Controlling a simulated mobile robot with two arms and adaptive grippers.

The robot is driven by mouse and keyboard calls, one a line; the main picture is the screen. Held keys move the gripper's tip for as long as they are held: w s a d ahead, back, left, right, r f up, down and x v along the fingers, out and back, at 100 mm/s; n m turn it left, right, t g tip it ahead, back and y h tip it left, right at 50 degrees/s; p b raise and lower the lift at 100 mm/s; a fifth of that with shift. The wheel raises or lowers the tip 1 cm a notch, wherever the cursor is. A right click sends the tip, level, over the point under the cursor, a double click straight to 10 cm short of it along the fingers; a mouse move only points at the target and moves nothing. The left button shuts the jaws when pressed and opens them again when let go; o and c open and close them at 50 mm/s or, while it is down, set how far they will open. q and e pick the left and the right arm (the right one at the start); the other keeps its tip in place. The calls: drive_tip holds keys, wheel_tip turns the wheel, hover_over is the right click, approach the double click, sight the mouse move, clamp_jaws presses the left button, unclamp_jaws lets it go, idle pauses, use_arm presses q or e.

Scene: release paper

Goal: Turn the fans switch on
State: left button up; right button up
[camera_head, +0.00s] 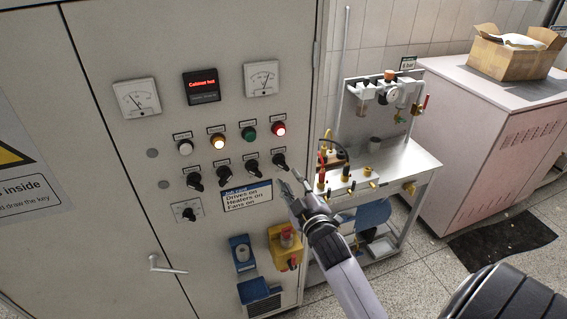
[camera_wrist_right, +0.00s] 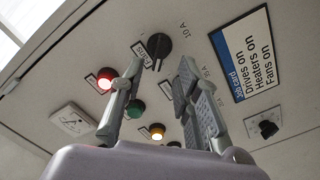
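A grey control cabinet carries a row of several black rotary switches. The rightmost switch (camera_head: 279,160) sits under the lit red lamp (camera_head: 278,129); in the wrist view this switch (camera_wrist_right: 157,46) has a small label that seems to read Fans. Its handle slants down to the right in the head view. My right gripper (camera_head: 291,181) is just below it, and its fingers (camera_wrist_right: 160,75) are open with nothing between them, apart from the switch. The job card (camera_head: 247,196) reads Drives on, Heaters on, Fans on. My left gripper is not in view.
An amber lamp (camera_head: 217,142) is lit; the green lamp (camera_head: 249,133) looks dark. A yellow box with a red knob (camera_head: 285,245) and a blue holder (camera_head: 243,252) stick out below. A metal workbench (camera_head: 403,165) stands to the right of the cabinet.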

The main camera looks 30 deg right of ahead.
sight(284, 168)
drive_tip(key=p+x, duration=0.1)
drive_tip(key=x, duration=0.5)
drive_tip(key=shift+w, duration=0.15)
drive_tip(key=shift+c, duration=0.5)
clamp_jaws()
